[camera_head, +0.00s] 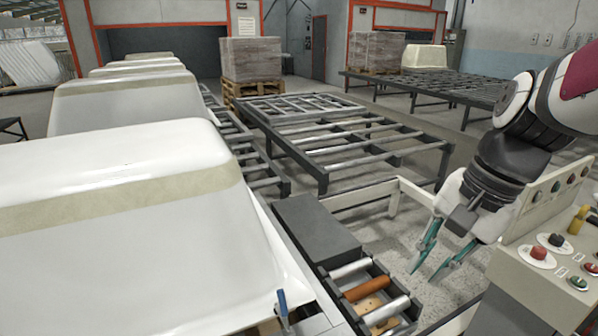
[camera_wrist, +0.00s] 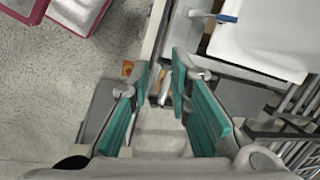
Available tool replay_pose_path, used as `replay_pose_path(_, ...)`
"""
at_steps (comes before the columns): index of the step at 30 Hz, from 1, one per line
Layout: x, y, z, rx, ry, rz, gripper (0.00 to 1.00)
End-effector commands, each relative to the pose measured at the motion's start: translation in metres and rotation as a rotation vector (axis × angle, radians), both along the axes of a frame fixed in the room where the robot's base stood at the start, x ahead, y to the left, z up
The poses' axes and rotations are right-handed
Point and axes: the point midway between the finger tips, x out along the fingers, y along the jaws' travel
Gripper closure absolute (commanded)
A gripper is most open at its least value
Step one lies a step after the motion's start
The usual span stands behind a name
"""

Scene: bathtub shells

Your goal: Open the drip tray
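I cannot pick out the drip tray with certainty. The head view shows an open dark frame (camera_head: 372,298) with grey and orange rollers at the bottom centre, and a flat dark grey cover (camera_head: 315,230) just behind it. My gripper (camera_head: 427,272) hangs over the floor, right of the roller frame and left of the control panel. Its teal fingers are apart with nothing held between them. The wrist view shows the same open gripper (camera_wrist: 162,80); its fingers and body hide part of what lies below.
A control panel (camera_head: 550,250) with buttons stands close to my gripper's right. Large white tub shells (camera_head: 110,230) line the left. A blue-handled lever (camera_head: 283,304) stands beside the nearest shell. Roller conveyors (camera_head: 330,135) lie behind. Some floor is clear around my gripper.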

Motion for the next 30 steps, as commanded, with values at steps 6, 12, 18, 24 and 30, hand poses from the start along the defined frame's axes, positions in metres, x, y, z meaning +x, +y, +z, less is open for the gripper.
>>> replay_pose_path(6,0.061,-0.035,-0.087,0.213,0.218,-0.408,0.82)
replay_pose_path(12,0.103,-0.075,-0.168,0.423,0.429,-0.794,0.82)
replay_pose_path(18,0.133,-0.122,-0.256,0.642,0.649,-1.168,0.82)
replay_pose_path(24,0.148,-0.171,-0.353,0.875,0.884,-1.511,0.82)
replay_pose_path(30,0.145,-0.219,-0.457,1.134,1.141,-1.812,0.82)
